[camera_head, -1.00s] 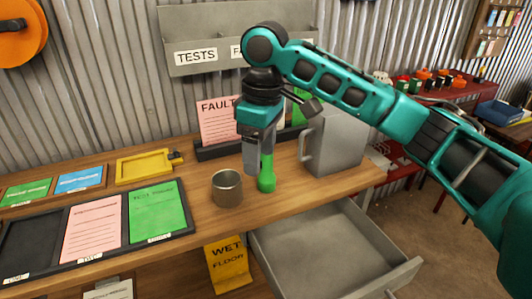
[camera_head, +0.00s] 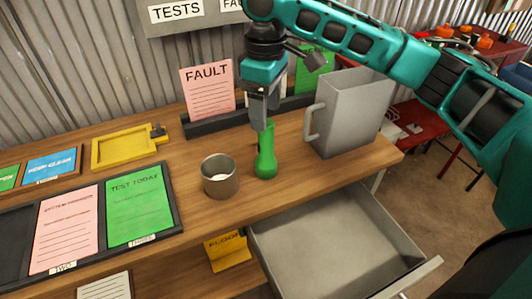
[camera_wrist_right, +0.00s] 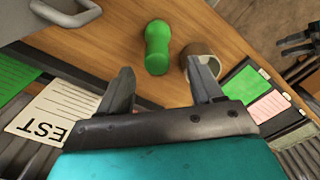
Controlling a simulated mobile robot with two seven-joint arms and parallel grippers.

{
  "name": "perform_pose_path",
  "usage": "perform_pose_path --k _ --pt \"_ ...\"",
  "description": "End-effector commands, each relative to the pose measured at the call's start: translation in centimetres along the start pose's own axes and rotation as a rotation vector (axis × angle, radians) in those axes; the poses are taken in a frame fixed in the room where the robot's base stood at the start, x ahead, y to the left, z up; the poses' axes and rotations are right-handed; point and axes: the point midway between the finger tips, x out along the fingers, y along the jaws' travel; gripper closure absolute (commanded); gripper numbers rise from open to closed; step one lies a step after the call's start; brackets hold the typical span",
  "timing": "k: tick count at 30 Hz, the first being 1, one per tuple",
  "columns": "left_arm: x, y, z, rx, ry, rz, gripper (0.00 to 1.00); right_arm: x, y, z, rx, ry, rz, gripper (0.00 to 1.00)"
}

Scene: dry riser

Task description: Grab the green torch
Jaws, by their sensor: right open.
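The green torch (camera_head: 265,157) stands upright on the wooden bench, right of a grey metal mug (camera_head: 220,177). My right gripper (camera_head: 262,120) points down at the torch's top and partly covers it in the head view. In the right wrist view the torch (camera_wrist_right: 157,48) lies just beyond the open, empty fingers (camera_wrist_right: 159,72), in line with the gap between them. Whether a finger touches the torch cannot be told. My left gripper does not show in the head view.
A grey jug (camera_head: 352,115) stands close to the right of the torch. An open, empty drawer (camera_head: 335,245) juts out below. A yellow tray (camera_head: 128,150) and a dark board with paper cards (camera_head: 180,210) lie left. A pink FAULT card (camera_head: 208,90) stands behind.

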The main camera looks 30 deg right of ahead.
Motion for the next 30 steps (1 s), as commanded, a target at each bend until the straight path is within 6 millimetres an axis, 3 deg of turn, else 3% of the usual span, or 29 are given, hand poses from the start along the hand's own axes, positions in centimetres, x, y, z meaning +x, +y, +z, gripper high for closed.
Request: perform_pose_path --k 18,26,30 --pt "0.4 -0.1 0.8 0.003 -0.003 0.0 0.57 7.1 0.4 0.0 0.0 0.0 0.0 0.35" --pt "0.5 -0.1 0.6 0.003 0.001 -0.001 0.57 7.5 0.4 -0.1 -0.001 0.001 0.001 0.35" --pt "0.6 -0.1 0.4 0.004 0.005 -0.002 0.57 7.5 0.4 -0.1 -0.001 0.001 0.001 0.45"
